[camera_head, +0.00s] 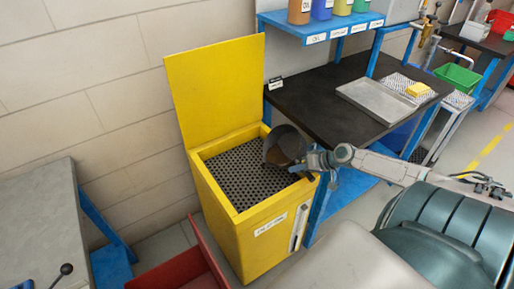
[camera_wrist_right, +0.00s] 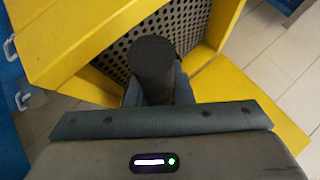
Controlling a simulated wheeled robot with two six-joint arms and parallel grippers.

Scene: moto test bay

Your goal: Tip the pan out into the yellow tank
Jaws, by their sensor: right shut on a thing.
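The yellow tank (camera_head: 250,220) stands against the wall with its yellow lid (camera_head: 216,88) raised. A dark perforated grate (camera_head: 240,172) lies inside its rim. The dark pan (camera_head: 284,143) is over the right part of the tank opening, tilted steeply, with something brownish at its lower left. My right gripper (camera_head: 318,165) is at the tank's right rim, shut on the pan's handle. In the right wrist view a dark round handle (camera_wrist_right: 152,60) stands between the fingers (camera_wrist_right: 153,92), with the grate behind it. My left gripper is not in view.
A black-topped bench (camera_head: 325,95) with a grey tray (camera_head: 372,100) and a yellow block (camera_head: 417,90) stands right of the tank. A shelf of coloured containers (camera_head: 322,10) is above. A red bin (camera_head: 185,270) and grey cabinet (camera_head: 40,220) are at left.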

